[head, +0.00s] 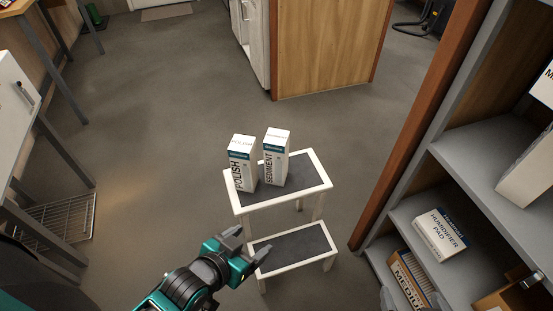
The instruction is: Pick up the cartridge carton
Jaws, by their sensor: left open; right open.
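Two tall white cartons with teal bands stand upright on the top step of a white step stool (325,174). The left carton (241,165) reads POLISH and the right carton (275,159) reads SEDIMENT. No readable label says cartridge, so I cannot tell which is meant. My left gripper (247,243) is open and empty. In the picture it is below the cartons, overlapping the left side of the stool's lower step. What seem to be the fingertips of my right gripper (411,299) just show at the bottom edge, open, in front of the shelves.
A grey shelf unit with a brown side panel (420,120) stands on the right. It holds a HUMIDIFIER PAD box (441,235) and a MEDIUM filter box (409,280). A wooden cabinet (327,45) is behind. Open floor (150,140) lies left of the stool.

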